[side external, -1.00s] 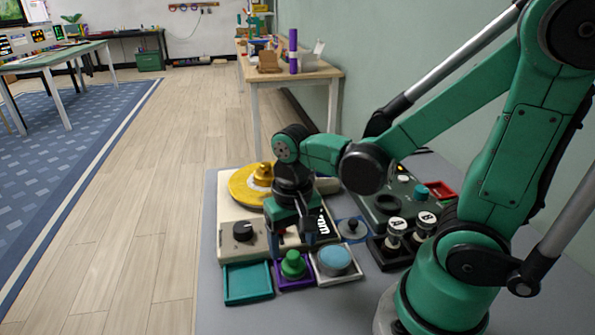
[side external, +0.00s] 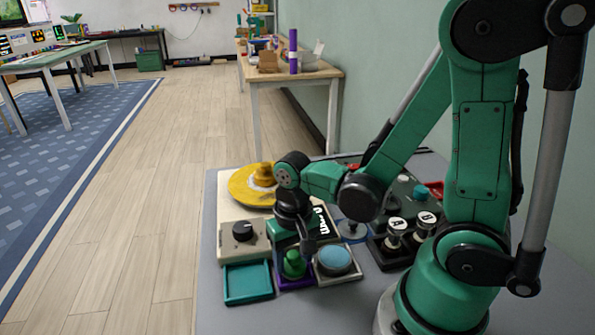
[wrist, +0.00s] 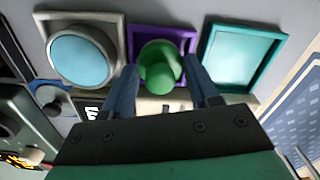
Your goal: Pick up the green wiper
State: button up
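The green wiper (side external: 294,266) has a rounded green knob and sits in a small purple tray (side external: 281,283). In the wrist view the wiper (wrist: 159,72) shows at the upper middle, in its purple tray (wrist: 190,43). My gripper (side external: 293,252) is low over the wiper, pointing down. In the wrist view my gripper (wrist: 160,68) is open, one finger to each side of the wiper's knob, with gaps showing. The wiper's far side is partly hidden by my gripper in the side view.
An empty teal tray (side external: 247,284) is left of the purple tray. A grey tray with a blue round pad (side external: 334,260) is right. Behind are a black dial (side external: 243,230), a yellow disc (side external: 246,188) and black-and-white lettered knobs A (side external: 396,226) and B (side external: 427,219).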

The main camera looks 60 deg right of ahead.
jog(key=shift+c, duration=0.9)
jog(key=shift+r, duration=0.1)
notch_tip(320, 180, up, 20)
jog(key=o, duration=0.5)
jog(key=shift+c, duration=0.2)
jog(key=c, duration=0.3)
send_near(293, 254)
jog(key=s+d, duration=0.5)
jog(key=shift+c, duration=0.2)
jog(key=shift+s+d+f, duration=0.1)
jog(key=shift+s+f, duration=0.05)
jog(key=shift+f, duration=3.4)
